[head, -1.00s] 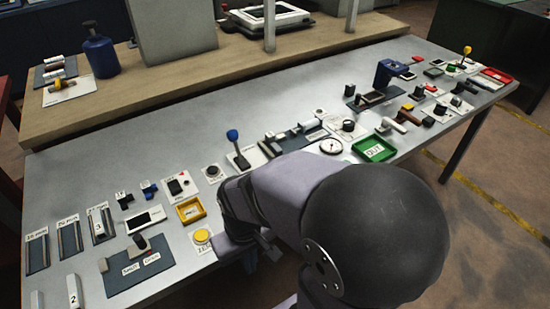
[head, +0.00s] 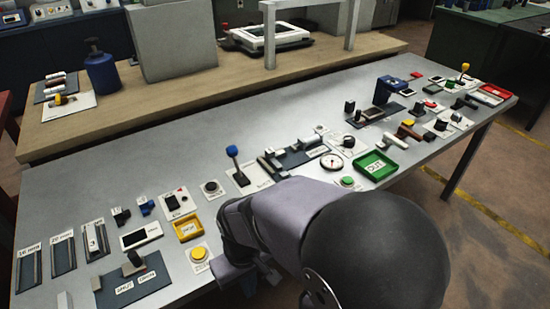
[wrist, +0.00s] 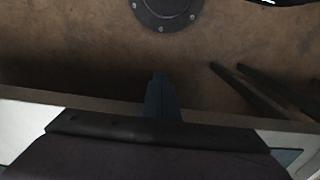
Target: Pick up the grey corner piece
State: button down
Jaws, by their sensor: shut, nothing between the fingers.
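My gripper (wrist: 160,80) shows in the wrist view as dark fingers held together, with nothing between them. It is over the brown floor, close to the table's front edge. In the head view my own arm hides most of it. I cannot pick out the grey corner piece for certain. A small dark piece (head: 120,216) on the left part of the table in the head view may be it, but it is too small to tell. It stands well to the left of my arm, apart from it.
The metal table (head: 300,108) holds many small items. Near my arm are a yellow tray (head: 187,229), a yellow button (head: 199,253) and a blue-knobbed lever (head: 233,155). A green tray (head: 375,166) lies to the right. The table's back left is clear.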

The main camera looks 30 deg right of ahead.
jog(key=c, duration=2.5)
grip_release()
jog(key=o, duration=1)
jog(key=shift+r, duration=0.1)
jog(key=shift+n+t, duration=0.7)
jog(key=w+d+r+p, duration=0.2)
jog(key=w+d+r, duration=0.1)
jog(key=w, duration=0.2)
jog(key=w+d+r+p, duration=0.3)
jog(key=w, duration=0.2)
jog(key=w+d+r+p, duration=0.3)
jog(key=w+r, duration=0.1)
jog(key=w, duration=0.1)
jog(key=w+d+r+m+t+p, duration=0.1)
jog(key=w+d+r+t+p, duration=0.15)
jog(key=w+d, duration=0.65)
jog(key=p, duration=0.2)
send_near(271, 152)
jog(key=f, duration=0.1)
jog(key=shift+m+t, duration=0.3)
jog(key=shift+t, duration=0.05)
jog(key=shift+p+x, duration=1.35)
jog(key=shift+x, duration=2.5)
